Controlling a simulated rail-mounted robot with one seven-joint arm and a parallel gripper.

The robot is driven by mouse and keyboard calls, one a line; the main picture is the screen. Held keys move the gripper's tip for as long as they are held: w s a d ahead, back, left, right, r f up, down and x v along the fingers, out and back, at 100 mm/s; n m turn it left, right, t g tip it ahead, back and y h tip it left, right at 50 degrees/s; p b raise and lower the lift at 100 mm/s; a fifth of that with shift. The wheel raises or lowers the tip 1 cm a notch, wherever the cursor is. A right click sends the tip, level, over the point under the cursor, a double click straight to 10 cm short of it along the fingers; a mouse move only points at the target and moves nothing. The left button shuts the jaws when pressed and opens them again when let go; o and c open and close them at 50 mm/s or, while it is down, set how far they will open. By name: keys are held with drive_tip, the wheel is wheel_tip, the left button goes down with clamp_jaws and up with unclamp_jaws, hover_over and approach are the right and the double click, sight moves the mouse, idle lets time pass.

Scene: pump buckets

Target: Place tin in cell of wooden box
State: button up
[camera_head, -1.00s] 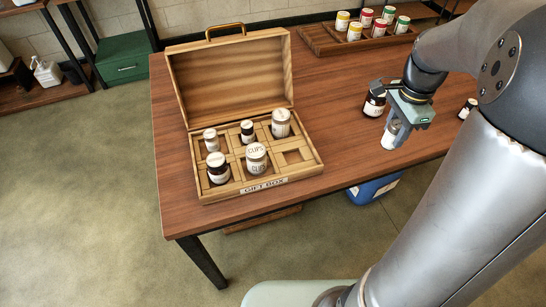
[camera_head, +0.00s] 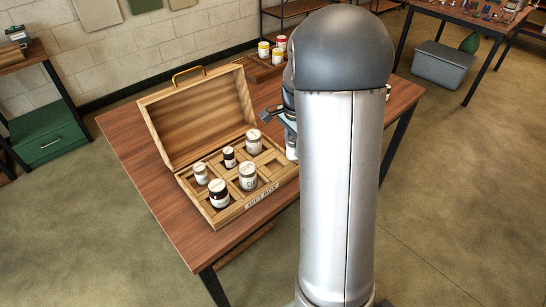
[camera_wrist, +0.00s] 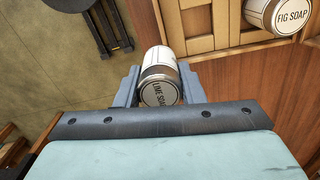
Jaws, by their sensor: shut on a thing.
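My gripper (camera_wrist: 159,84) is shut on a white tin (camera_wrist: 160,62) with a dark rim, whose end reads "LIME SOAP", in the wrist view. In the head view my gripper (camera_head: 283,124) is partly hidden behind my arm, and a bit of the white tin (camera_head: 291,152) shows below it. The open wooden box (camera_head: 262,196), labelled "GIFT BOX", lies just left of the gripper. Its front right cell (camera_head: 278,165) looks empty; the other cells hold tins and jars. In the wrist view the box (camera_wrist: 196,22) is at the upper right, apart from the held tin.
A "FIG SOAP" container (camera_wrist: 284,14) stands in the box in the wrist view. The raised lid (camera_head: 203,118) stands along the box's back. A tray (camera_head: 262,70) with several coloured-lid jars is at the table's back. The table (camera_head: 128,150) is clear left of the box.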

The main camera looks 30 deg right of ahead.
drive_tip(key=w+a+f, duration=0.1)
drive_tip(key=w+f, duration=0.1)
drive_tip(key=w+a+f, duration=0.1)
drive_tip(key=w+f, duration=0.1)
drive_tip(key=w+f+p, duration=0.1)
drive_tip(key=w+f, duration=0.1)
drive_tip(key=shift+w+a+f, duration=0.1)
drive_tip(key=shift+a+f, duration=0.3)
drive_tip(key=shift+f, duration=1.5)
drive_tip(key=shift+f, duration=0.2)
drive_tip(key=o, duration=1)
drive_tip(key=shift+r, duration=0.1)
